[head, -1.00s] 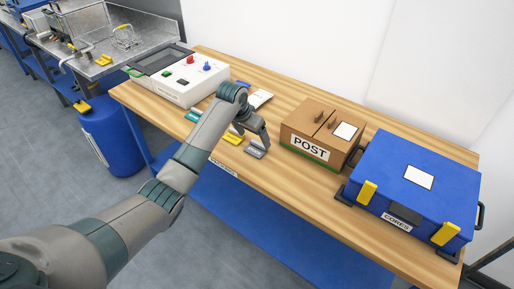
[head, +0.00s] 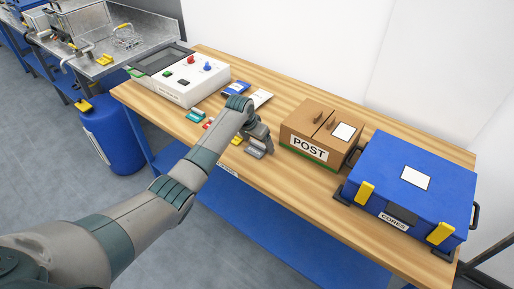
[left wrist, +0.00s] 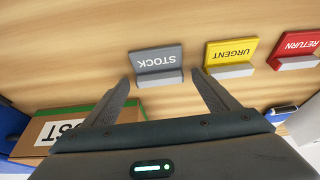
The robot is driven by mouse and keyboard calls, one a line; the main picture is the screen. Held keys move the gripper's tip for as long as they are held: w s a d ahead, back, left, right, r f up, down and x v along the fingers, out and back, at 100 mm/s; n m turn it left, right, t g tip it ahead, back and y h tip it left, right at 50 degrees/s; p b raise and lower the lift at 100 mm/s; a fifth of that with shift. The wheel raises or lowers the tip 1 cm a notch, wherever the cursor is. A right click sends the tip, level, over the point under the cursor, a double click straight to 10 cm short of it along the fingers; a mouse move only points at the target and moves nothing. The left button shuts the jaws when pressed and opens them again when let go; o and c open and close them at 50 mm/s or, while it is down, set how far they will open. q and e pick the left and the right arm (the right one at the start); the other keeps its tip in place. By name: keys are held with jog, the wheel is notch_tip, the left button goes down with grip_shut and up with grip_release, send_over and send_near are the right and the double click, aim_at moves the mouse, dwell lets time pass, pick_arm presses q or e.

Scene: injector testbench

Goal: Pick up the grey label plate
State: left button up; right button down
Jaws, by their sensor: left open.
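The grey label plate (left wrist: 156,60), marked STOCK, stands on the wooden table at the top centre of the left wrist view, upside down in that picture. In the head view the grey plate (head: 256,153) is partly hidden by my left gripper (head: 264,144), which is just above it. In the left wrist view my left gripper (left wrist: 163,88) is open, its two fingers to either side of the plate's near side, with nothing between them. Whether the fingers touch the plate cannot be told. My right gripper is not in view.
A yellow URGENT plate (left wrist: 231,56) and a red RETURN plate (left wrist: 295,48) stand in a row beside the grey one. A brown POST box (head: 309,146) and a blue CORES case (head: 413,180) stand to the right. A white control box (head: 184,78) is at the left.

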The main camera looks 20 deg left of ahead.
aim_at(260, 145)
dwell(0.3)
pick_arm(q)
jog(key=c, duration=1.1)
jog(key=shift+r, duration=0.1)
jog(key=shift+r+b, duration=0.35)
jog(key=shift+r, duration=0.15)
jog(key=r, duration=0.1)
jog(key=d+r+b, duration=0.1)
jog(key=r, duration=0.1)
jog(key=shift+s+r+b, duration=0.1)
jog(key=shift+b, duration=0.2)
jog(key=s+d+r+b, duration=0.3)
jog(key=d+r, duration=0.3)
jog(key=d, duration=0.4)
jog(key=shift+s+r, duration=0.2)
jog(key=shift+r, duration=0.15)
jog(key=shift+d, duration=0.1)
